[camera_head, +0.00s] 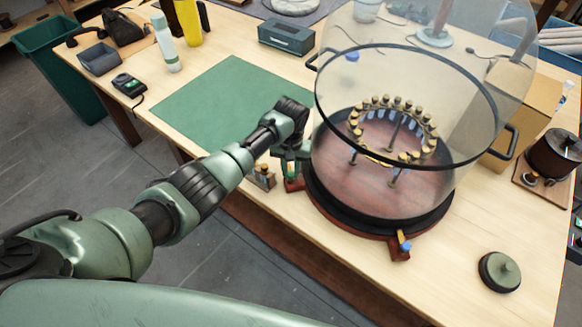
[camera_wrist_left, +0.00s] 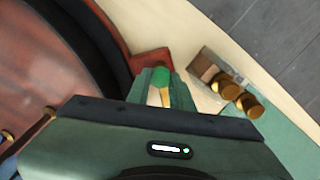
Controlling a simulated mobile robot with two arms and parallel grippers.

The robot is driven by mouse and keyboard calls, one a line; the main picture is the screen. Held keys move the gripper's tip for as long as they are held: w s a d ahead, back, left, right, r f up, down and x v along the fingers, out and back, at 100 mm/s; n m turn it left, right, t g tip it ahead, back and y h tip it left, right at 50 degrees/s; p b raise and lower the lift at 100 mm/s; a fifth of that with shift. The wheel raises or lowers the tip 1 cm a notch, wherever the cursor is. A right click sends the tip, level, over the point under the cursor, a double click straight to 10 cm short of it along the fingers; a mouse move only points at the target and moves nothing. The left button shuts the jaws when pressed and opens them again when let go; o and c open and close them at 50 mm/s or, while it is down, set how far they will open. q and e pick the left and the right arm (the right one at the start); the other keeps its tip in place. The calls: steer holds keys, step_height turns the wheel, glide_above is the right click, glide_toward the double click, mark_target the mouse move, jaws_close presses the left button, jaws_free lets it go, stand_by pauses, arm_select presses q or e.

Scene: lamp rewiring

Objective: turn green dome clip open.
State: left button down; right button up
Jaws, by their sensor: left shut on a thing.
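The green dome clip (camera_wrist_left: 161,77) has a green tip on a yellowish lever. It sits at a red-brown foot of the round dome base (camera_head: 318,205). My left gripper (camera_head: 291,174) reaches down to this foot at the left side of the base. In the left wrist view, my left gripper (camera_wrist_left: 160,88) is shut on the clip, with its fingers around the lever. The clear glass dome (camera_head: 335,110) with a black rim stands tilted above the base. A blue clip (camera_head: 405,245) is on the front foot. My right gripper is not in view.
A small block with brass pieces (camera_head: 264,178) stands close to the left of my gripper; it also shows in the left wrist view (camera_wrist_left: 228,87). A green mat (camera_head: 215,105) lies behind. A dark round lid (camera_head: 499,271) lies at front right. The table's front edge is near.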

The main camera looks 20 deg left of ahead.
mark_target(291, 172)
arm_select(q)
steer(key=shift+w+r+n, duration=0.15)
steer(key=shift+n, duration=0.25)
steer(key=c, duration=1.2)
jaws_free()
steer(key=shift+c, duration=0.2)
step_height(291, 172, up, 8)
steer(key=shift+f+b, duration=0.2)
steer(key=shift+b, duration=0.6)
